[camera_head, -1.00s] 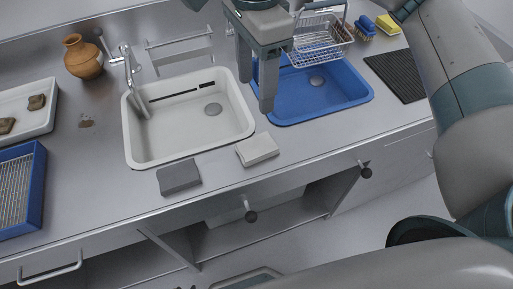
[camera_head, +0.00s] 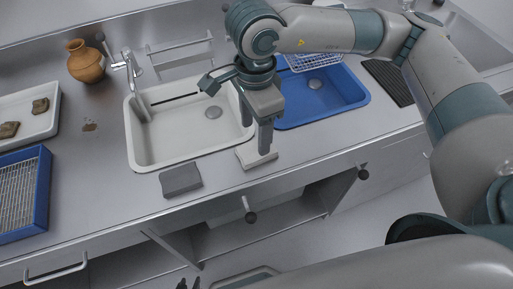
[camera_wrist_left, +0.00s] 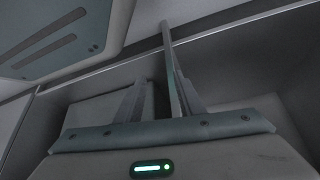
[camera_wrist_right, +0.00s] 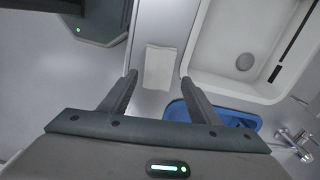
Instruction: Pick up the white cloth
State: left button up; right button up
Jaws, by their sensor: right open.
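The white cloth (camera_head: 257,158) lies folded flat on the counter's front strip, before the sinks. It also shows in the right wrist view (camera_wrist_right: 158,67), lying beyond and between the fingers. My right gripper (camera_head: 256,133) is open and points down just above the cloth; one finger overlaps the cloth in the head view. Nothing is between its fingers, and I cannot tell whether a fingertip touches the cloth.
The white sink (camera_head: 143,158) and blue sink (camera_head: 345,108) are behind. A clay jug (camera_head: 86,62), a white tray (camera_head: 52,122) with sherds and a blue crate (camera_head: 42,200) stand left.

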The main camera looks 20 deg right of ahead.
aim_at(256, 149)
jog(key=shift+f, duration=0.3)
pick_arm(q)
jog(key=shift+d+r, duration=0.1)
jog(key=shift+r, duration=0.05)
pick_arm(e)
jog(key=shift+f, duration=0.1)
jog(key=shift+s+f, duration=0.1)
jog(key=shift+f, duration=0.1)
jog(key=shift+f+p, duration=0.35)
jog(key=shift+p, duration=0.1)
notch_tip(256, 149, down, 3)
jog(key=shift+s+d+p, duration=0.1)
jog(key=shift+d+p, duration=0.05)
jog(key=shift+p, duration=0.35)
jog(key=shift+f, duration=0.5)
pick_arm(q)
jog(key=shift+w+d+r+t, duration=0.3)
jog(key=shift+d+r+t, duration=0.1)
jog(key=shift+d+r, duration=0.1)
jog(key=shift+w+d+r+t, duration=0.3)
jog(key=shift+d+r+t, duration=0.1)
jog(key=shift+d+r, duration=0.05)
pick_arm(e)
jog(key=c, duration=0.8)
